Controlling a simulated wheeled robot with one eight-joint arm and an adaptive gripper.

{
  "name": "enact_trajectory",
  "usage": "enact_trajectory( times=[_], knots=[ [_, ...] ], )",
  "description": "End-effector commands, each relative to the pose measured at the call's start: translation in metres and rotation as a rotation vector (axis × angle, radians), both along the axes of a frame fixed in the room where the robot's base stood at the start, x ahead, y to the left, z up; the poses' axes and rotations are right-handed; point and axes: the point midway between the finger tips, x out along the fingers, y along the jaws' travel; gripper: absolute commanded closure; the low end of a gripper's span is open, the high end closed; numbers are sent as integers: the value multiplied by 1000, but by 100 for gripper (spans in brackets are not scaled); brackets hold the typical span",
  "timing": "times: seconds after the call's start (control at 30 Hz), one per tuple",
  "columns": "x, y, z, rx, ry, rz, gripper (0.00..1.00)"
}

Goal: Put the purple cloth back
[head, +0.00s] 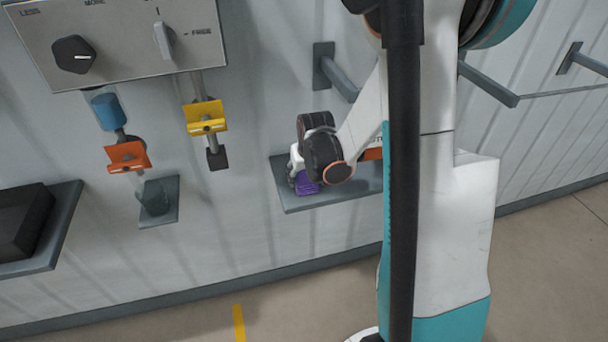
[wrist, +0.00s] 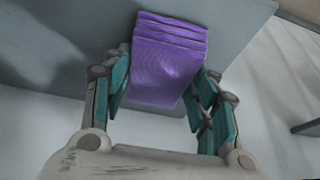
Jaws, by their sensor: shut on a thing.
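The purple cloth (head: 306,184) is a small folded stack at the left part of a grey wall shelf (head: 340,196). In the wrist view the folded cloth (wrist: 168,65) sits between the two teal-padded fingers of my gripper (wrist: 165,105), which is shut on it. The shelf surface (wrist: 235,15) lies behind and beneath the cloth. I cannot tell whether the cloth touches the shelf. In the head view my gripper (head: 303,172) is at the shelf, partly hidden by my own dark wrist.
An orange thing (head: 372,154) shows behind my arm above the shelf. To the left are a control panel (head: 120,35), yellow (head: 206,118) and orange (head: 128,157) flaps, a small ledge (head: 160,215) and a shelf with a black box (head: 22,222). Wall bars (head: 488,84) stick out at right.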

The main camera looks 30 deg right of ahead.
Motion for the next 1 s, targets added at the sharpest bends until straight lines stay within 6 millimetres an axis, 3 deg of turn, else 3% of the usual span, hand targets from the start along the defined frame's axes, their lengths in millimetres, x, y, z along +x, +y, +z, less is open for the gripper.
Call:
enact_trajectory(
  times=[0.03,0.07,0.13,0.17,0.63,1.0],
  knots=[
    [0,0,-2,0,0,0,65],
    [0,0,-3,0,0,0,44],
    [0,0,-2,0,0,0,28],
    [0,0,-2,0,0,0,26],
    [-1,0,6,0,0,0,26],
    [-26,8,68,0,0,0,26]
  ],
)
